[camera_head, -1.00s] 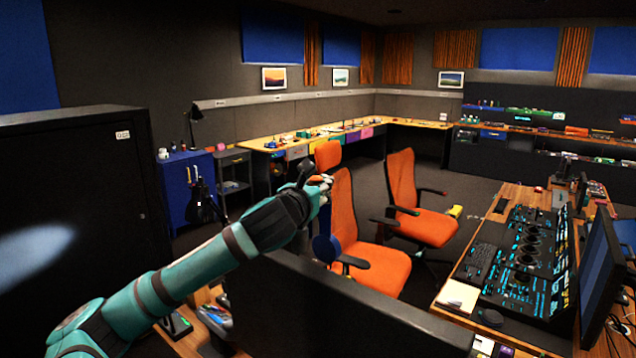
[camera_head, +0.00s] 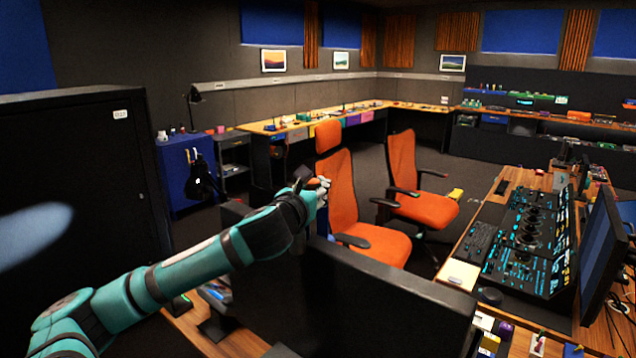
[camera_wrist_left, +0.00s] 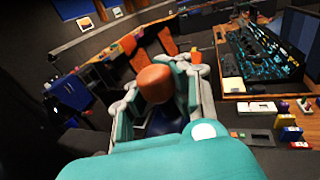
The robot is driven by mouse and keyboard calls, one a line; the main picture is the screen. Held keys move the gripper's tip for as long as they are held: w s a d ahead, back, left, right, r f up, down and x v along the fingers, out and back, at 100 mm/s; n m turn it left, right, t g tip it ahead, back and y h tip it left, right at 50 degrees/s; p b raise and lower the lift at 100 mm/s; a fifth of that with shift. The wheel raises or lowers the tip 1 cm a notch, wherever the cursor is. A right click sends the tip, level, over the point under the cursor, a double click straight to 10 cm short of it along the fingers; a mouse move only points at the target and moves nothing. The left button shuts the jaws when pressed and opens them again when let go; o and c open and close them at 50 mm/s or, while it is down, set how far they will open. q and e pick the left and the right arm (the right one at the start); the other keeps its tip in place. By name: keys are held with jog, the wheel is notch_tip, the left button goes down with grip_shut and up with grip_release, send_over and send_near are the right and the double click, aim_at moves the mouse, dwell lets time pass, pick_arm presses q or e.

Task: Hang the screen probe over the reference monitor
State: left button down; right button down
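My left gripper (camera_head: 320,188) reaches in from the left, above a large black panel (camera_head: 390,305) in the foreground. In the left wrist view, its fingers stand around a rounded orange-brown piece (camera_wrist_left: 157,83) with a dark blue part (camera_wrist_left: 165,120) below it; this seems to be the screen probe, held. In the head view the hand mostly hides it. The black panel looks like the back of a monitor; I cannot tell whether it is the reference monitor. My right gripper is not in view.
Two orange chairs (camera_head: 425,207) stand beyond the panel. A lit control console (camera_head: 528,235) covers the desk at right. A black cabinet (camera_head: 70,220) fills the left. A blue cabinet (camera_head: 185,185) and a lamp (camera_head: 193,97) stand behind my arm.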

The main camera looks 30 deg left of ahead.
aim_at(319, 219)
pick_arm(q)
jog(key=shift+f+b, duration=0.55)
jog(key=shift+f, duration=0.95)
jog(key=shift+f+b, duration=1.45)
jog(key=shift+f, duration=1.05)
jog(key=c, duration=1.2)
grip_release()
jog(key=shift+f, duration=0.1)
jog(key=shift+s, duration=0.15)
jog(key=v, duration=1.2)
jog(key=shift+d, duration=0.1)
